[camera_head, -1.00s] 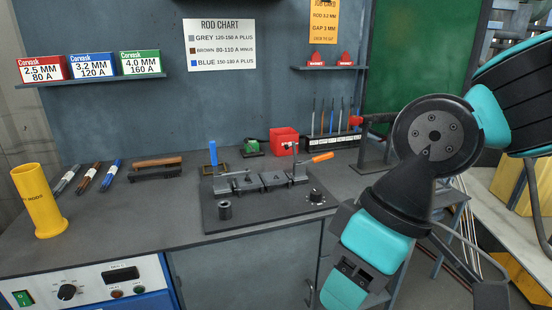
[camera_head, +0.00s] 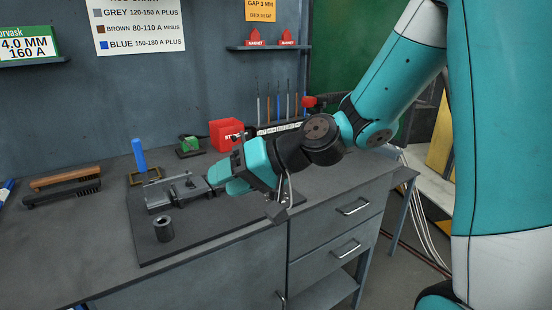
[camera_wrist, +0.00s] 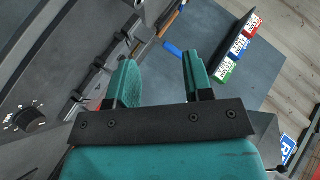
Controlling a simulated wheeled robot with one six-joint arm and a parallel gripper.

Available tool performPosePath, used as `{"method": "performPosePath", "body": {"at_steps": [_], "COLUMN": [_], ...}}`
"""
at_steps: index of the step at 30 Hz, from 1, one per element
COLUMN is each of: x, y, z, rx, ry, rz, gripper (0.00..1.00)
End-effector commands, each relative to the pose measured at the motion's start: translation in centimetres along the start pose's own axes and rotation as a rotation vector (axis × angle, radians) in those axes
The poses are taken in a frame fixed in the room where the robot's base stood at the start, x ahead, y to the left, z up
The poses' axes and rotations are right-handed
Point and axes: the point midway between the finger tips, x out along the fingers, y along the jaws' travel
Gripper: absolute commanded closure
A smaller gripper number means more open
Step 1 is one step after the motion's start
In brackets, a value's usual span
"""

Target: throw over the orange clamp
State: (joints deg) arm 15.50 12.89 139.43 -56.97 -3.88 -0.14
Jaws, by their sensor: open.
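No orange clamp handle can be made out clearly now; the near end of the welding fixture (camera_head: 178,192), where it stood, is hidden behind my gripper in the head view. My gripper (camera_head: 222,178) is over the right end of the fixture, with its fingers pointing left. In the wrist view my gripper (camera_wrist: 157,65) is open, with a gap between its two teal fingers and nothing seen between them. The blue clamp handle (camera_head: 138,153) stands upright at the fixture's far end; it also shows in the wrist view (camera_wrist: 172,47).
A red box (camera_head: 227,134) and a rod rack (camera_head: 280,127) stand behind my arm. A small dark cylinder (camera_head: 164,228) stands on the base plate. A brush (camera_head: 62,180) lies to the left. A knob (camera_wrist: 30,121) shows in the wrist view.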

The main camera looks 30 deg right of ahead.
Motion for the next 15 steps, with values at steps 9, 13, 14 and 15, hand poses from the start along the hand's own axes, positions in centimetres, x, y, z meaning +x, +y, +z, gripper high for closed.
{"method": "performPosePath", "body": {"at_steps": [9,13,14,15], "x": [-8.5,-10.8,-10.9,-11.0], "y": [22.0,24.8,25.0,25.1], "z": [-10.4,-10.9,-11.1,-11.4], "rx": [0.521,0.586,0.592,0.596], "ry": [0.865,0.985,0.996,1.005], "rz": [-0.072,-0.071,-0.072,-0.071], "gripper": [0.53,0.53,0.53,0.53]}}
